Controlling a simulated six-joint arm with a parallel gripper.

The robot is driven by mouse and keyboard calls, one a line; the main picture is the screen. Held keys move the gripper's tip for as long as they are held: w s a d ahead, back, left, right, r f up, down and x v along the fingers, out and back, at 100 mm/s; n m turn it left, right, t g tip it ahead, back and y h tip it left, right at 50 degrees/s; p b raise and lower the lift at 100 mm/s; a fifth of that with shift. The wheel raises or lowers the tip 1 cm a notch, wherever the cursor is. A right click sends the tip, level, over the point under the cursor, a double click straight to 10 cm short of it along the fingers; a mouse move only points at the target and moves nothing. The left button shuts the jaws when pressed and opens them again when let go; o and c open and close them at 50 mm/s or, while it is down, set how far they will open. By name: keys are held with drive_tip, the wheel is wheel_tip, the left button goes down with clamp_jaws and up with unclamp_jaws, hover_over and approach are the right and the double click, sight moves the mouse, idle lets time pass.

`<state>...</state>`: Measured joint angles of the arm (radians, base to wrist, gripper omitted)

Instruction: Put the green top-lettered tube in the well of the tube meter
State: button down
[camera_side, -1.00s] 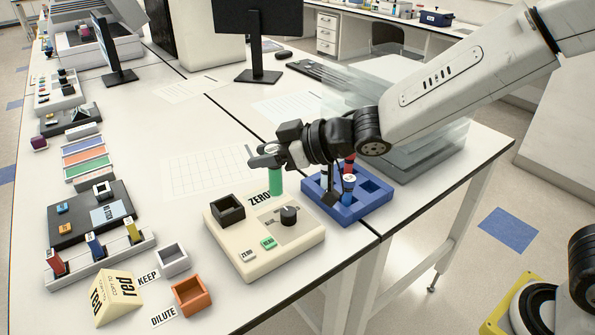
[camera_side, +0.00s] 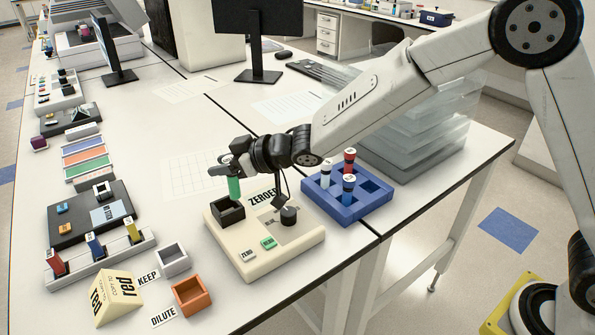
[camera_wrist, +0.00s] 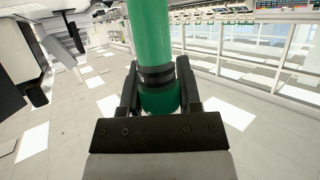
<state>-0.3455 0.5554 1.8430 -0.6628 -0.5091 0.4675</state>
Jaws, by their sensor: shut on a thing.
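My gripper (camera_side: 226,166) is shut on the green tube (camera_side: 234,187) near its top. The tube hangs upright with its lower end at the dark square well (camera_side: 227,210) of the cream tube meter (camera_side: 264,240). I cannot tell whether the tube's end is inside the well or just above or behind it. In the wrist view the gripper (camera_wrist: 160,85) has its fingers on both sides of the green tube (camera_wrist: 150,30), around a black band. The tube's lettering is not readable.
The meter carries a dark knob (camera_side: 289,215) and a green button (camera_side: 268,243). An orange open box (camera_side: 191,295) and a grey open box (camera_side: 173,261) sit at the front left.

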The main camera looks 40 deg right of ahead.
drive_tip(key=shift+w+a+f, duration=0.25)
drive_tip(key=shift+w+f, duration=0.4)
drive_tip(key=shift+f, duration=0.2)
drive_tip(key=shift+w+a+f, duration=0.25)
drive_tip(key=shift+w+f, duration=0.4)
drive_tip(key=shift+f, duration=0.15)
drive_tip(key=shift+w+a+f, duration=0.1)
drive_tip(key=shift+w+f, duration=0.05)
drive_tip(key=shift+f, duration=0.8)
drive_tip(key=shift+w+f, duration=0.1)
drive_tip(key=shift+f, duration=0.8)
drive_tip(key=shift+f, duration=0.1)
drive_tip(key=shift+c, duration=1.4)
unclamp_jaws()
